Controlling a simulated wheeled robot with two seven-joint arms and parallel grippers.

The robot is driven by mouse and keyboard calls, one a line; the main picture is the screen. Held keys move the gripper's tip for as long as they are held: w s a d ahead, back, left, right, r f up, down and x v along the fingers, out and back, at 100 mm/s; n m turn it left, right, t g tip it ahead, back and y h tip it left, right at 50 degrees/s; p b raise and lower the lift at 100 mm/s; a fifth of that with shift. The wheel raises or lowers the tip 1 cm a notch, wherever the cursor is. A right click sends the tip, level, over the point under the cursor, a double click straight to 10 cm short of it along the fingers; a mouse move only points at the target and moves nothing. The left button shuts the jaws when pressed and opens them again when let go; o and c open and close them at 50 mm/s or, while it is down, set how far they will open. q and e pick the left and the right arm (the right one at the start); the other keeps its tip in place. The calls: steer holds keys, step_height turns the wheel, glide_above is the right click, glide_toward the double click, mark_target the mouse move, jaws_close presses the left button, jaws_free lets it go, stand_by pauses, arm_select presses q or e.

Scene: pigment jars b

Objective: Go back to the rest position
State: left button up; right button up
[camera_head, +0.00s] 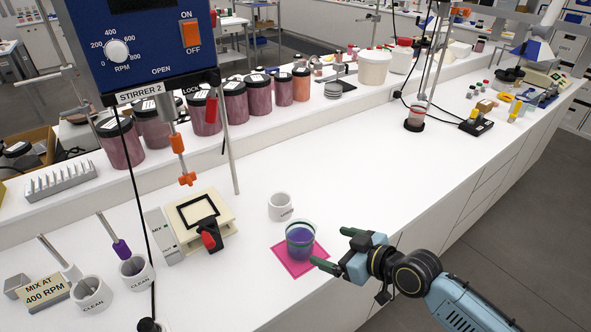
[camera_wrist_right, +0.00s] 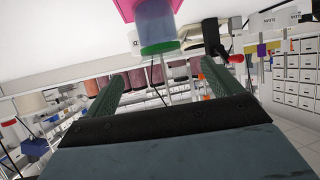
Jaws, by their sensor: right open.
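My right gripper (camera_head: 332,248) reaches in from the right over the front edge of the bench, open and empty. Its two green fingers are spread apart in the right wrist view (camera_wrist_right: 162,88). A clear cup with blue-purple contents (camera_head: 300,243) stands upright on a pink square mat (camera_head: 291,268), just left of the fingertips. The right wrist view shows the cup (camera_wrist_right: 156,22) with a green rim, upside down in the picture and beyond the fingertips, with part of the pink mat (camera_wrist_right: 125,8). My left gripper is not in view.
A white mug (camera_head: 281,207) stands behind the cup. Left are a small balance-like device (camera_head: 200,213), a stirrer unit (camera_head: 140,45) and two holders marked CLEAN (camera_head: 92,294). Lidded pigment jars (camera_head: 259,96) line the raised shelf. The bench right of the mug is clear.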

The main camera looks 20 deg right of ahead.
steer(key=s+a+f+g+h, duration=0.1)
steer(key=s+a+g, duration=0.1)
steer(key=s, duration=0.3)
steer(key=s+a+f+g+h, duration=0.1)
steer(key=s+a+f, duration=0.1)
steer(key=s, duration=0.3)
steer(key=s+d+m+g+h, duration=0.2)
steer(key=s+d, duration=0.1)
steer(key=s, duration=0.4)
steer(key=s+d+m+g+h, duration=0.2)
steer(key=s+g, duration=0.1)
steer(key=s, duration=0.4)
step_height(320, 180, down, 27)
steer(key=b, duration=0.5)
steer(key=s+d+f+g+b, duration=0.1)
steer(key=s+f+b, duration=0.2)
steer(key=s+f, duration=0.5)
steer(key=s+d+f+g+b, duration=0.1)
steer(key=s+f+b, duration=0.2)
steer(key=s+f, duration=0.5)
step_height(320, 180, down, 7)
steer(key=shift+s+d+r+h, duration=0.1)
steer(key=shift+s+d+h, duration=0.1)
steer(key=shift+d+h, duration=0.1)
